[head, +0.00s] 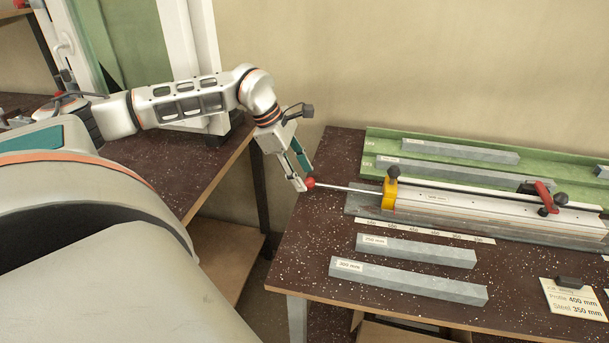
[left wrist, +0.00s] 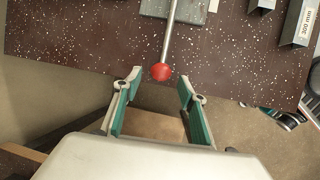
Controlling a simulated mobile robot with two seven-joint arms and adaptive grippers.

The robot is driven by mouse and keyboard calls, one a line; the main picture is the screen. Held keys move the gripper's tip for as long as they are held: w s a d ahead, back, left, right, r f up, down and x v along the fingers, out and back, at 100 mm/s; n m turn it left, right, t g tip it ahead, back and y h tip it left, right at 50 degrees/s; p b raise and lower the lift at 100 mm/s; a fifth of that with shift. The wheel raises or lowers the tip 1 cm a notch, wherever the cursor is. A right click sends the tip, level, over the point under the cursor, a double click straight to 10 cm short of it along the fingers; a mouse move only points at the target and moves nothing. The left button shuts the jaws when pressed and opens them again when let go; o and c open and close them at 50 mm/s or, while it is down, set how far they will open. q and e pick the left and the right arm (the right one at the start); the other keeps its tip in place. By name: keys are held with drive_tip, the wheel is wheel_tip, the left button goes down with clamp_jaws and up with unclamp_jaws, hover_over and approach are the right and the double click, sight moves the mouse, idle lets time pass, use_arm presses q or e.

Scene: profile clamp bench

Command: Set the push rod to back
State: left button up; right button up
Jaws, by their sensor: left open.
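The push rod (head: 347,188) is a thin metal rod that sticks out to the left from the yellow block of the clamp fixture (head: 465,204). A red ball knob (head: 310,183) sits on its free end, near the bench's left edge. My left gripper (head: 304,179) is open at the knob in the head view. In the left wrist view the knob (left wrist: 161,72) is centred between the open fingertips (left wrist: 159,85), slightly beyond them, with the rod (left wrist: 170,35) running away from me. I see no contact. My right gripper is not in view.
Grey steel bars, one marked 300 mm (head: 408,281), lie in front of the fixture. A green rack (head: 375,150) with more bars stands behind. A red-handled lever (head: 545,195) is on the fixture's right. A card (head: 577,297) lies at the front right. A gap separates the two benches.

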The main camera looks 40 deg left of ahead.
use_arm(q)
drive_tip(key=v, duration=0.9)
drive_tip(key=shift+s+r, duration=0.15)
drive_tip(key=shift+r, duration=0.2)
drive_tip(key=shift+a, duration=0.1)
